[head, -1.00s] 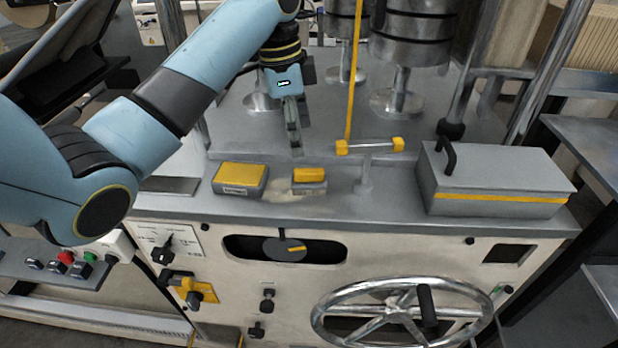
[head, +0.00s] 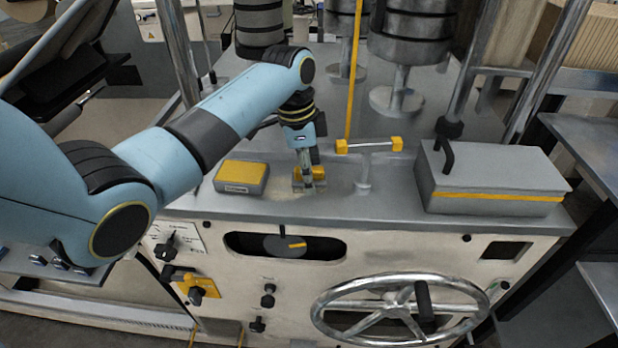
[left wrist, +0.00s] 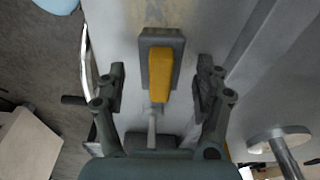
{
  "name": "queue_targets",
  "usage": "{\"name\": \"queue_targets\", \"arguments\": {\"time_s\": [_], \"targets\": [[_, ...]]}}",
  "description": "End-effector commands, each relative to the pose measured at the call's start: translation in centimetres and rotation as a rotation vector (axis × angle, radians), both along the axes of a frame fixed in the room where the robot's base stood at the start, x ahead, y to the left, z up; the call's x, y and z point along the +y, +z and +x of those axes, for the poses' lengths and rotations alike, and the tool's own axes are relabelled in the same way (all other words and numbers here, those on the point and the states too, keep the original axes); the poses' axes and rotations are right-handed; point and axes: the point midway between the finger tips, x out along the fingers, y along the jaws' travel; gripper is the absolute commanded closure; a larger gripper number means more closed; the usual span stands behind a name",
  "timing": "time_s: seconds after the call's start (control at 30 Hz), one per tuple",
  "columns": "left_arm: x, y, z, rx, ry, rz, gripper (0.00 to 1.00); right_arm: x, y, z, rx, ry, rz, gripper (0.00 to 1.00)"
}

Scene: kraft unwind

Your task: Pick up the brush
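The brush (head: 318,186), a small grey block with a yellow top, sits on the grey machine top near its front edge. My left gripper (head: 307,168) is directly over it and partly hides it in the head view. In the left wrist view the brush (left wrist: 161,72) lies between the two spread fingers of my left gripper (left wrist: 160,88), with a visible gap on each side. The fingers are open and do not appear to touch it. My right gripper is in neither view.
A larger grey box with a yellow top (head: 241,176) stands just left of the brush. A T-shaped post with yellow ends (head: 368,146) stands close on the right. A grey lidded box (head: 497,181) is farther right. Weighted stands are behind.

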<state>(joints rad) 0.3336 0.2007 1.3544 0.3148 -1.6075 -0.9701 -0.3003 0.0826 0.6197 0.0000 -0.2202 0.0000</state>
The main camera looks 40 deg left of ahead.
Motion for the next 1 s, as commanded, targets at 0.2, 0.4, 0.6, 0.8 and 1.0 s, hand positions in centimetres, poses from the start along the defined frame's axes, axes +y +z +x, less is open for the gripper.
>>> {"name": "queue_targets", "arguments": {"time_s": [0.2,0.4,0.6,0.8,1.0], "targets": [[0.0,0.0,0.0,0.0,0.0,0.0,0.58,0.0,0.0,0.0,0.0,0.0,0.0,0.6],[0.0,0.0,0.0,0.0,0.0,0.0,0.84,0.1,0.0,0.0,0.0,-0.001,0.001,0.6],[0.0,0.1,0.0,-0.001,0.0,0.001,0.92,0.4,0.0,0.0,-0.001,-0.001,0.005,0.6],[0.0,0.5,0.1,-0.003,0.0,0.0,0.92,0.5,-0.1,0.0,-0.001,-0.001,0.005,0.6],[0.0,3.1,0.1,-0.006,-0.001,0.001,0.92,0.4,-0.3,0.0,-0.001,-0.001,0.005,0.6]]}}
